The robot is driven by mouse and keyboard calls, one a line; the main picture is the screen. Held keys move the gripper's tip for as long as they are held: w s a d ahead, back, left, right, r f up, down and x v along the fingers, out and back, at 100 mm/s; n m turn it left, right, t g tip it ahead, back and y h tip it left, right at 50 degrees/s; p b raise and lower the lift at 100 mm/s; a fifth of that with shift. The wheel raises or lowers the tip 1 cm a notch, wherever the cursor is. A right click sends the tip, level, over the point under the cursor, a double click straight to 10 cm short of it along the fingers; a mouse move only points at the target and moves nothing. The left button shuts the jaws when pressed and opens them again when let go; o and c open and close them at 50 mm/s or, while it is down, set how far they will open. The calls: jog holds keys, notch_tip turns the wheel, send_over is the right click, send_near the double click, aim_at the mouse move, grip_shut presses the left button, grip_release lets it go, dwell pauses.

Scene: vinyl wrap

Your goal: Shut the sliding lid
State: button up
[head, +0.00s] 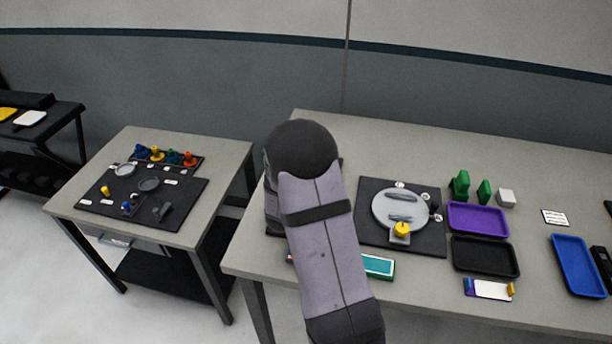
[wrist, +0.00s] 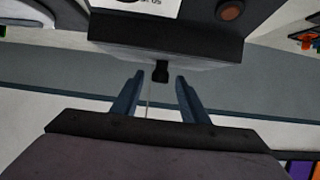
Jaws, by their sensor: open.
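My gripper (wrist: 157,82) is open in the wrist view, its two blue fingers apart with nothing clamped. A small black knob (wrist: 161,71) shows between and just beyond the fingertips; I cannot tell whether it touches them. It hangs from the edge of a dark unit (wrist: 175,38) with a pale label and a round brown button (wrist: 230,10). I cannot tell for sure which part is the sliding lid, or how far it stands open. In the head view my arm hides the gripper and the work spot behind it.
A black board with a round grey plate (head: 385,208) and yellow knob (head: 402,229) lies right of my arm. A teal-topped case (head: 378,265) sits partly behind the arm. Purple (head: 478,204), black (head: 485,240) and blue trays (head: 578,240) stand further right. A second table (head: 90,208) is at left.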

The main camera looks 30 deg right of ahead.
jog(key=b+v, duration=0.2)
jog(key=v, duration=0.5)
jog(key=shift+s+a, duration=0.2)
jog(key=shift+s, duration=0.05)
dwell(0.5)
jog(key=a+y, duration=0.1)
jog(key=a, duration=0.1)
jog(key=a+f+n+y, duration=0.1)
jog(key=a+y, duration=0.1)
jog(key=a, duration=0.1)
jog(key=a+f+n+y, duration=0.1)
jog(key=a, duration=0.2)
jog(key=shift+w+f, duration=0.1)
jog(key=shift+w, duration=0.2)
jog(key=s+a+f+n+g+y, duration=0.2)
jog(key=s+a+n+y, duration=0.3)
jog(key=a, duration=0.4)
jog(key=s+a+n+g, duration=0.2)
jog(key=s+g, duration=0.5)
jog(key=s, duration=1.2)
notch_tip(320, 180, down, 12)
jog(key=b, duration=1.1)
jog(key=shift+w, duration=0.15)
jog(key=shift+a, duration=0.15)
